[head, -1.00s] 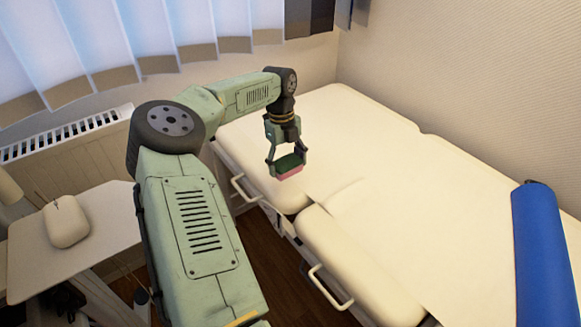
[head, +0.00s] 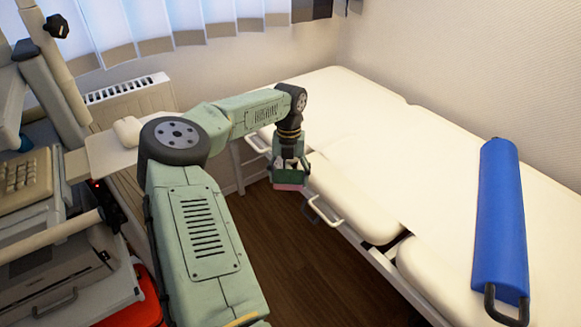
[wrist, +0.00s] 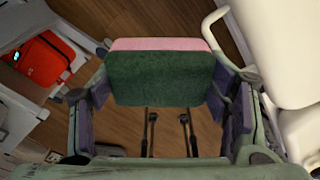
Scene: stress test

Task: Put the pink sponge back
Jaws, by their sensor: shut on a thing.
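The pink sponge (head: 289,187) has a pink layer and a dark green layer. My gripper (head: 290,175) is shut on it and holds it in the air beside the near edge of the examination bed, over the wooden floor. In the wrist view the sponge (wrist: 160,78) sits between the two fingers, its green face toward the camera and its pink layer along the top edge. The place where the sponge belongs cannot be told from these frames.
The cream examination bed (head: 380,150) has side handles (head: 325,212) and a blue bolster (head: 500,220) on it. A small table (head: 105,155) and a cart with equipment (head: 50,250) stand at left. A red bag (wrist: 45,60) lies low. The floor between is clear.

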